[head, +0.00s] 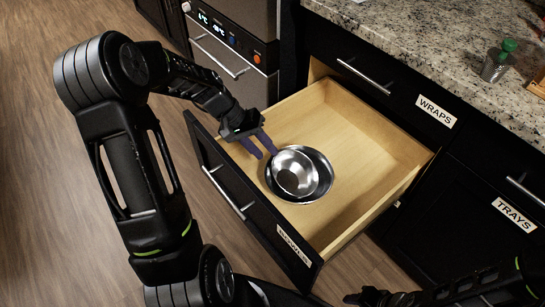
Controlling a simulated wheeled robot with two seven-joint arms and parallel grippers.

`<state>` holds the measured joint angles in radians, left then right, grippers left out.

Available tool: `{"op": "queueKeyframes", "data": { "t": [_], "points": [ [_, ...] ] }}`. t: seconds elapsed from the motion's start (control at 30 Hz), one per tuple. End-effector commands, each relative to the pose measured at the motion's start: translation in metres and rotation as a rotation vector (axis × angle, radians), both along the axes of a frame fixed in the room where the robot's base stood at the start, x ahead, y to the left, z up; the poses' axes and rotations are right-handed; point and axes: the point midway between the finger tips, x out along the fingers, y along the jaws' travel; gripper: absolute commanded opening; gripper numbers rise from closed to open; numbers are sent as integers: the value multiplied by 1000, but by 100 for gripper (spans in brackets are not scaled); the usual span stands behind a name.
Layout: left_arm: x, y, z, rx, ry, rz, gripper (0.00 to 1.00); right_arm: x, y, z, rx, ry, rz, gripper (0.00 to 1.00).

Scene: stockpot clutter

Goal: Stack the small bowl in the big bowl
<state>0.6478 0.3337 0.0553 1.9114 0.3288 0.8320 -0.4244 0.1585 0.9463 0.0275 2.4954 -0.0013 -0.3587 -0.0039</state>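The small bowl (296,173), shiny metal, sits inside the big bowl (326,184), toward its left side. The big bowl is also metal and rests on the floor of the open drawer. Whether the small bowl lies level or slightly tilted I cannot tell. My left gripper (267,154) is over the drawer at the upper-left rim of the bowls. Its two purple fingers are apart with nothing seen between them; whether a tip touches a rim is unclear. My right gripper (366,297) is at the bottom edge, partly seen, away from the bowls.
The open wooden drawer (375,150) has bare floor to the back and right of the bowls. Its black front panel stands below my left gripper. A granite counter (440,50) is above, with a green-capped shaker (497,62). An oven (235,45) stands at the back left.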

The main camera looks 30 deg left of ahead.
Motion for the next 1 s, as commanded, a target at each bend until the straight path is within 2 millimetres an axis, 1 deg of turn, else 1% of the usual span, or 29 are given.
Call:
{"op": "queueKeyframes", "data": {
  "t": [0.03, 0.1, 0.2, 0.3, 0.43, 1.0],
  "points": [
    [-2, 7, 12, 4, -3, 3, 34, 0, 0, 3, 0, 0, 0, 36],
    [-5, 14, 23, 4, -3, 3, 34, 0, 0, 5, 0, 0, 0, 36],
    [-8, 20, 35, 3, -1, 1, 34, 0, 0, 6, 0, 0, 0, 36],
    [-11, 25, 42, 1, 0, 1, 34, 0, 0, 7, 0, 0, 0, 36],
    [-12, 26, 45, 1, 1, 1, 34, 0, 0, 7, 0, 0, 0, 36],
    [-12, 26, 45, 1, 0, 0, 34, 0, 0, 7, 0, 0, 0, 36]
  ]
}}
